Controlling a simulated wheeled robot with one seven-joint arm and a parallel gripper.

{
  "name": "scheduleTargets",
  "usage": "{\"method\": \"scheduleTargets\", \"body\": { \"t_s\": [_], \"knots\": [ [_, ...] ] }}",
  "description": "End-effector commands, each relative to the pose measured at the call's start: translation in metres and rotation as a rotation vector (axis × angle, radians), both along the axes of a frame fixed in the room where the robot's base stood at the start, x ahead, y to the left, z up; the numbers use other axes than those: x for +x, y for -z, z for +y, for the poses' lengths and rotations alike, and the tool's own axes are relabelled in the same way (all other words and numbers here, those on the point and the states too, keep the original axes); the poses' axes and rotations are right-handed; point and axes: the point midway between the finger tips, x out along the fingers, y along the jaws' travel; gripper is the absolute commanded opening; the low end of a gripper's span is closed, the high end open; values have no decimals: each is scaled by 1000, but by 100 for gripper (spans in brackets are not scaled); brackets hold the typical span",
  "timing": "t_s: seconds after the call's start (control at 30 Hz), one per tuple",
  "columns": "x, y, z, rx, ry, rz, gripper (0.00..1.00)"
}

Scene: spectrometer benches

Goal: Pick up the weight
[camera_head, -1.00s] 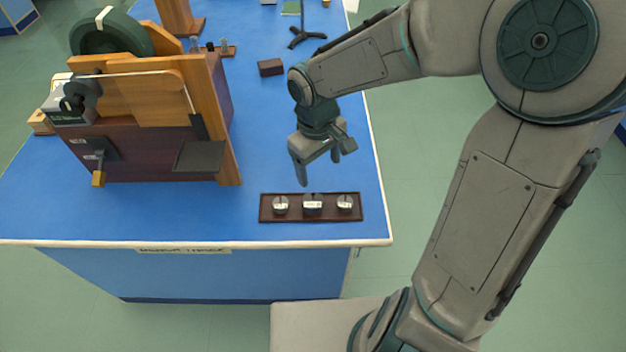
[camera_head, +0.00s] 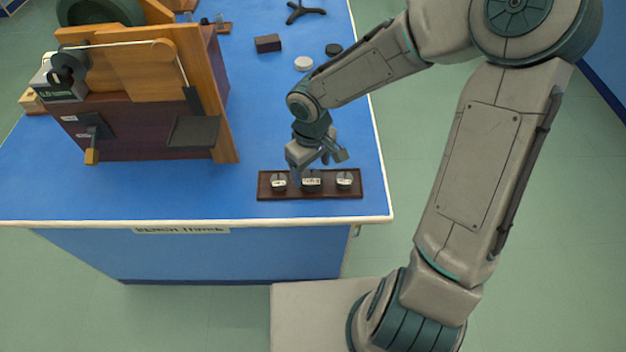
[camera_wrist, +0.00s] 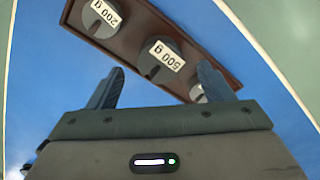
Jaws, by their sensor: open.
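Three grey slotted weights stand in a row on a dark brown tray (camera_head: 268,192) at the near edge of the blue bench. The right weight (camera_head: 344,181) reads 200 g in the wrist view (camera_wrist: 101,17). The left weight (camera_head: 279,183) is mostly hidden behind a finger in the wrist view, and I cannot read its label. My gripper (camera_head: 314,168) is open and empty, just above and behind the middle weight. In the wrist view, that weight appears ahead of the gap between the fingers (camera_wrist: 160,82).
A wooden apparatus (camera_head: 140,90) with a dark base stands left of the tray. A dark block (camera_head: 267,43), a white disc (camera_head: 303,63), a dark disc (camera_head: 333,49) and a tripod stand (camera_head: 305,12) are farther back. The bench edge (camera_head: 200,222) runs close in front of the tray.

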Motion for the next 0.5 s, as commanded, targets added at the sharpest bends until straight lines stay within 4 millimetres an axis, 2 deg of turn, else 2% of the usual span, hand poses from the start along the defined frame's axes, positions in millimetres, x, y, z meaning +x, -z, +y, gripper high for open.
{"method": "scheduleTargets", "body": {
  "t_s": [0.1,0.2,0.47,0.5],
  "knots": [
    [-2,20,0,1,-3,3,74],
    [-2,28,0,0,-2,1,74],
    [-1,29,0,-1,0,-1,74],
    [-1,29,0,-1,-1,-1,66]
  ]
}}
